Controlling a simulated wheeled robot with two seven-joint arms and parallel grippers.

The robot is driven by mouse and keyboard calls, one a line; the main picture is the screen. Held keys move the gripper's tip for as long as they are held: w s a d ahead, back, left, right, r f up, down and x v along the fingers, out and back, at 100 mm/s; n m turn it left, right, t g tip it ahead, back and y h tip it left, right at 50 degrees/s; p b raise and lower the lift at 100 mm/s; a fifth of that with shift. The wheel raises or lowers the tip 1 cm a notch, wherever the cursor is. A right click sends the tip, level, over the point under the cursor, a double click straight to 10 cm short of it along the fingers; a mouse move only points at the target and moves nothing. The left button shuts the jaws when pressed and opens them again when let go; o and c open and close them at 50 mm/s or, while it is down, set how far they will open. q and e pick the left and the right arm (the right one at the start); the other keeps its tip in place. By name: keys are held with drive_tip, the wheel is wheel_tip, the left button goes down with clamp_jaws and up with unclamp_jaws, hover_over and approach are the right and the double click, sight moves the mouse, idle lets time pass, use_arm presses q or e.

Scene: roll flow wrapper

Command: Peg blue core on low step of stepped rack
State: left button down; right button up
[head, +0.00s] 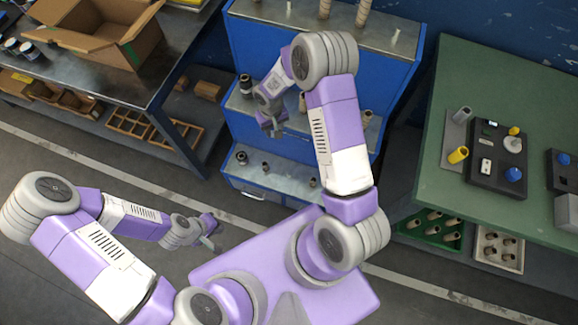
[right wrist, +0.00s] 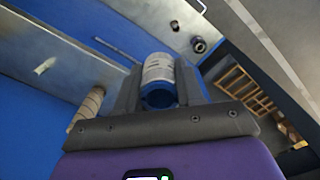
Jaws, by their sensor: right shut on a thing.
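The blue stepped rack (head: 322,62) stands at the centre of the head view, with metal-topped steps. Its low step (head: 285,176) carries several short dark pegs or fittings (head: 266,168). My right gripper (head: 273,126) hangs in front of the rack, around middle-step height. In the right wrist view its jaws are shut on the blue core (right wrist: 158,82), a tube with a blue bore and a pale grey printed outside. In the head view the core cannot be made out. My left gripper (head: 213,235) hangs over the floor at lower left, away from the rack; its jaw opening is unclear.
A green-topped table (head: 445,145) at right holds dark trays with coloured parts. A dark table (head: 137,88) at left bears an open cardboard box (head: 100,35). A green crate (head: 430,230) sits under the right table. Tan spiral rolls (head: 362,12) stand on the rack's top.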

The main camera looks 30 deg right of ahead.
wheel_tip(320, 180, down, 19)
drive_tip(key=d+b, duration=0.3)
drive_tip(key=b, duration=0.6)
hover_over(289, 174)
wheel_tip(289, 174, down, 12)
drive_tip(key=shift+a+f+b, duration=0.1)
drive_tip(key=shift+f+b, duration=1.45)
drive_tip(key=shift+f, duration=0.85)
drive_tip(key=shift+s+f, duration=0.1)
drive_tip(key=shift+f, duration=0.6)
drive_tip(key=shift+f, duration=0.3)
drive_tip(key=shift+f, duration=0.15)
drive_tip(key=shift+f, duration=0.9)
drive_tip(key=shift+f, duration=0.1)
